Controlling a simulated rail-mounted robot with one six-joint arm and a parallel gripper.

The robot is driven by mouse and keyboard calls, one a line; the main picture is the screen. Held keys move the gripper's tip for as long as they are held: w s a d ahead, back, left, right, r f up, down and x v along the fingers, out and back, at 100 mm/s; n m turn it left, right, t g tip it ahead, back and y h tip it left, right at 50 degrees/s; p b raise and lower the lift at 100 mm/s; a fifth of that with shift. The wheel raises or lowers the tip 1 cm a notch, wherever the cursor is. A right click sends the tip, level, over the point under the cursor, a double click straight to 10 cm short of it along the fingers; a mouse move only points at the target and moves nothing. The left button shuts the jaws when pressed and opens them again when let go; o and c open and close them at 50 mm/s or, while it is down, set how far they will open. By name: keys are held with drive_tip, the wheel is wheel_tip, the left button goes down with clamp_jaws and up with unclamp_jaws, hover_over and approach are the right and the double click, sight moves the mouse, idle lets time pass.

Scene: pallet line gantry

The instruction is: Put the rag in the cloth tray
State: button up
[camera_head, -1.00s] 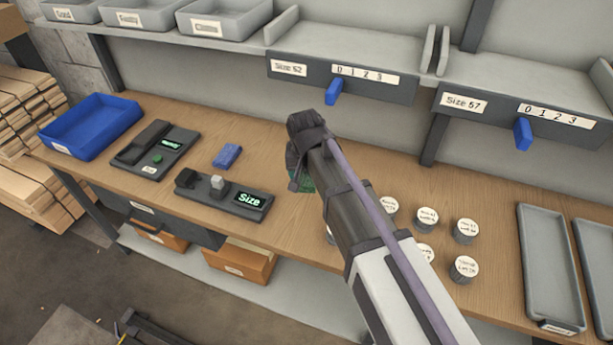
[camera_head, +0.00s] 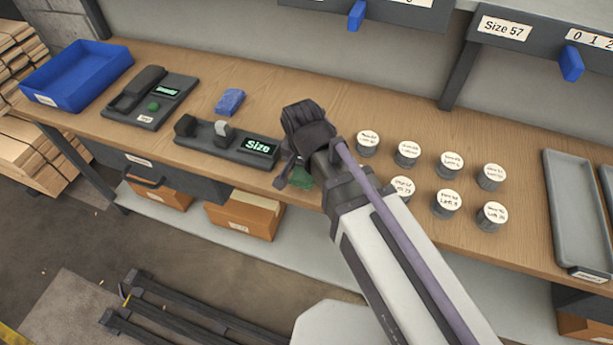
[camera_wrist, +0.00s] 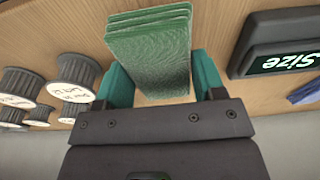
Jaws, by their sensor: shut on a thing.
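A green folded cloth, which looks like the rag (camera_wrist: 150,50), is between the teal fingertips of my gripper (camera_wrist: 160,80). My gripper is shut on it. In the head view my gripper (camera_head: 296,172) is over the bench, right of the device with the "Size" display, and only a bit of green shows below it. I cannot tell whether the cloth touches the bench. A blue tray (camera_head: 42,99) with a small unreadable label stands at the bench's far left. Grey trays (camera_head: 580,268) lie at the right. I cannot read which one is the cloth tray.
A blue folded piece (camera_head: 230,101) lies behind the "Size" device (camera_head: 222,146). A flat device with a green button (camera_head: 146,118) is beside the blue tray. Several labelled round pots (camera_head: 447,204) stand right of my arm. Shelf fronts with blue tabs (camera_head: 571,64) overhang the bench.

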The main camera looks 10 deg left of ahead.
sight(306, 172)
wheel_tip(306, 172, down, 3)
drive_tip(key=shift+b, duration=0.75)
drive_tip(key=shift+r, duration=0.2)
drive_tip(key=shift+f, duration=0.15)
drive_tip(key=o, duration=0.9)
drive_tip(key=r+p, duration=0.4)
drive_tip(key=s+r+p, duration=0.1)
drive_tip(key=r+p, duration=0.7)
drive_tip(key=shift+s+a+r, duration=0.1)
drive_tip(key=shift+s+a, duration=0.05)
drive_tip(key=shift+s, duration=0.25)
